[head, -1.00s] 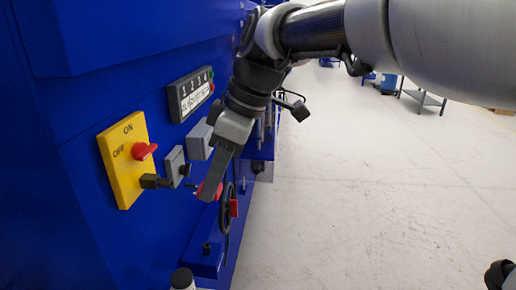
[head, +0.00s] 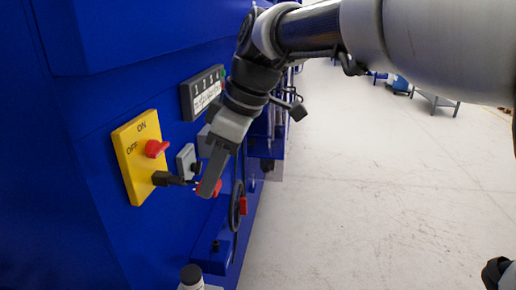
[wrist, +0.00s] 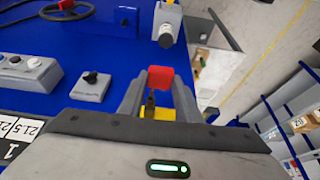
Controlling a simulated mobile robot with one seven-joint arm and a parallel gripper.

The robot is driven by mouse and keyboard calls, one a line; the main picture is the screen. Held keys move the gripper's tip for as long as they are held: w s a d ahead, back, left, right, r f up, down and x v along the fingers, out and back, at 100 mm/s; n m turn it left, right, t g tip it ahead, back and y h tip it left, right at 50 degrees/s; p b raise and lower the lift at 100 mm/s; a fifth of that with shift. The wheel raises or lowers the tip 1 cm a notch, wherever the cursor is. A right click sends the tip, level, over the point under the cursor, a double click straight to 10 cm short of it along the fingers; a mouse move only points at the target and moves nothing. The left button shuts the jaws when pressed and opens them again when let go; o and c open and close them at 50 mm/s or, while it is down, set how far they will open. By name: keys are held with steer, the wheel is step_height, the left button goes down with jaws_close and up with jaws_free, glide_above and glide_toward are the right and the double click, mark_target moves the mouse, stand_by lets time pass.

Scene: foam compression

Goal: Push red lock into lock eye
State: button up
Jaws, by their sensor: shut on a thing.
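The red lock (wrist: 160,77) is between the fingertips of my gripper (wrist: 158,90) in the wrist view, and the fingers are shut on it. In the head view a small red part of the lock (head: 216,189) shows behind my gripper (head: 207,187). A black piece (head: 168,179) sticks out at the lower right edge of the yellow ON/OFF panel (head: 133,172). It also shows between my fingers in the wrist view (wrist: 150,98). The lock appears just right of this piece, apart from it. I cannot clearly make out the lock eye.
A red switch handle (head: 156,148) sits on the yellow panel. A grey box with a black knob (head: 186,160) is beside it. A handwheel (head: 236,208) with a red grip is right of the gripper. The floor to the right is open.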

steer(key=shift+w+a+p, duration=0.1)
steer(key=shift+a+p, duration=0.2)
steer(key=shift+a, duration=1.05)
stand_by(0.5)
steer(key=o, duration=1.2)
steer(key=shift+d, duration=0.1)
steer(key=shift+s+d+b, duration=0.15)
steer(key=shift+d+b, duration=0.3)
steer(key=shift+d, duration=1)
steer(key=shift+s+d+b, duration=0.1)
steer(key=shift+d+b, duration=0.3)
steer(key=shift+d, duration=1.05)
